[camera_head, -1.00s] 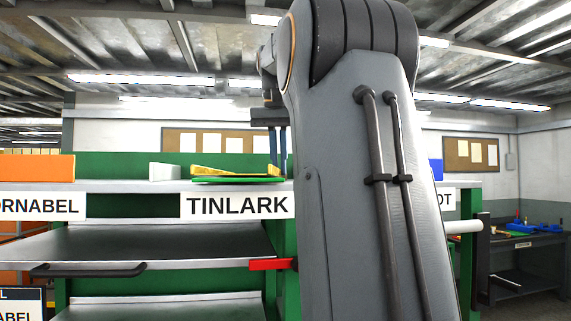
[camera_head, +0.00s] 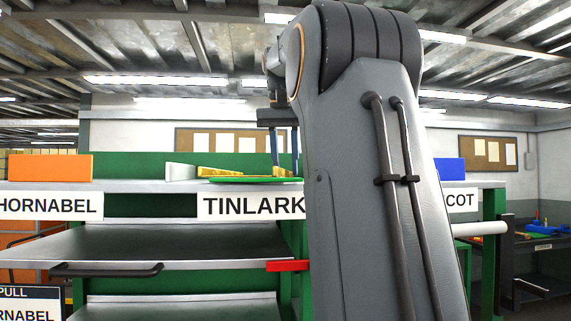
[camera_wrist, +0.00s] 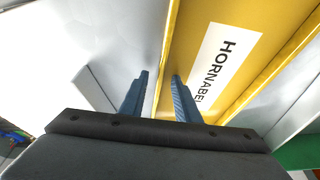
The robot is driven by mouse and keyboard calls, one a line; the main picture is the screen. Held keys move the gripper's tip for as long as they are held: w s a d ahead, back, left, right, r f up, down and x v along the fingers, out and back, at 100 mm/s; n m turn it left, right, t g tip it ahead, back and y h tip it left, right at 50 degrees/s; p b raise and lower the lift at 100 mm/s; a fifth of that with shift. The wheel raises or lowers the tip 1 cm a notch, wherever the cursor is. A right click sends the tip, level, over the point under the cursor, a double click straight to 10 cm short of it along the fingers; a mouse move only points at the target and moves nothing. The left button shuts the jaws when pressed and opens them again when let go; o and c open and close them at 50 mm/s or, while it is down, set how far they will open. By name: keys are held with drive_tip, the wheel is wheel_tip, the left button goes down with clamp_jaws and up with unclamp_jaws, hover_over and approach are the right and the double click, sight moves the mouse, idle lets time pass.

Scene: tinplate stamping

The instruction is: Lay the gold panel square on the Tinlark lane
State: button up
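The gold panel (camera_head: 220,173) lies low on the shelf top above the TINLARK sign (camera_head: 252,206), over the left part of a flat green piece (camera_head: 258,180). In the wrist view the gold panel (camera_wrist: 255,60) fills the upper right, with raised edges and a white HORNABEL label, and runs at a slant. My gripper (camera_head: 284,162) is low over the right part of the green piece. In the wrist view my gripper's (camera_wrist: 159,77) two blue fingers are apart, one on each side of the panel's left raised edge, with a gap showing. Contact with the panel is unclear.
A white wedge-shaped block (camera_head: 181,172) stands just left of the panel. An orange block (camera_head: 50,167) is above the HORNABEL sign (camera_head: 48,206), and a blue block (camera_head: 449,169) is at the right. A red tab (camera_head: 287,266) sticks out below the shelf. My arm hides the shelf's middle.

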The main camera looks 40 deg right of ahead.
drive_tip(key=shift+r, duration=0.1)
drive_tip(key=v, duration=0.7)
drive_tip(key=shift+s+r, duration=0.1)
drive_tip(key=shift+r, duration=0.15)
drive_tip(key=shift+s+a, duration=0.1)
drive_tip(key=shift+s, duration=0.05)
idle(0.5)
